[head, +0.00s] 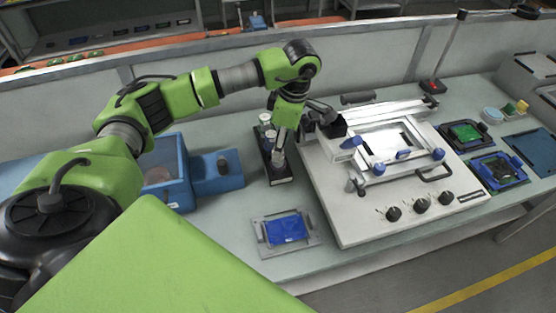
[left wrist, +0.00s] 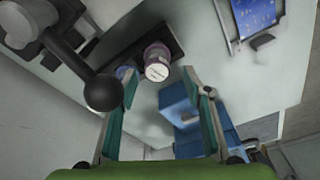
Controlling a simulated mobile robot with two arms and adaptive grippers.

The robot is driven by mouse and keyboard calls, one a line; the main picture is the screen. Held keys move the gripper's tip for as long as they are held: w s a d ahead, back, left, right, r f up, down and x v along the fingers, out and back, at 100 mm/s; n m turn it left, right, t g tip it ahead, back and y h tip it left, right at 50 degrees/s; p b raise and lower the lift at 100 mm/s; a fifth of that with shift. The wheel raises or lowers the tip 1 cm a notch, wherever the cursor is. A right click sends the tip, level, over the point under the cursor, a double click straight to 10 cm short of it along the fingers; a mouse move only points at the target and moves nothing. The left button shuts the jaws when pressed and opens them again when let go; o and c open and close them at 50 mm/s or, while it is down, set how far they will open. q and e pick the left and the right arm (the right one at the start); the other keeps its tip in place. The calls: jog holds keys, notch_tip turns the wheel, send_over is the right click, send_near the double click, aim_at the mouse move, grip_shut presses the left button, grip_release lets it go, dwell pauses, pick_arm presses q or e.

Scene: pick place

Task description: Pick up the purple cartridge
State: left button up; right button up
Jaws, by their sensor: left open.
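The purple cartridge (left wrist: 157,62), with a pale round top, stands in a black holder (left wrist: 125,50) in the left wrist view. My left gripper (left wrist: 160,82) is open, with one finger on each side of the space just before the cartridge; the fingers do not look closed on it. In the head view the gripper (head: 279,148) points down over the black holder (head: 284,181), and I cannot clearly make out the purple cartridge there. White-topped cartridges (head: 265,118) stand at the holder's far end. My right gripper is not in view.
A white machine (head: 360,215) with knobs and a frame stands close right of the holder. A blue bin (head: 170,172) and blue block (head: 217,178) are to its left. A grey fixture with a blue plate (head: 286,230) lies in front. A dark ball-ended lever (left wrist: 103,92) shows near the fingers.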

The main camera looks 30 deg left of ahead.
aim_at(277, 168)
pick_arm(q)
jog(key=f+p, duration=0.1)
jog(key=a+f, duration=0.1)
jog(key=f, duration=0.1)
jog(key=shift+f+p, duration=0.25)
jog(key=shift+p, duration=0.1)
jog(key=shift+f, duration=0.55)
grip_shut()
jog(key=shift+w+r, duration=0.1)
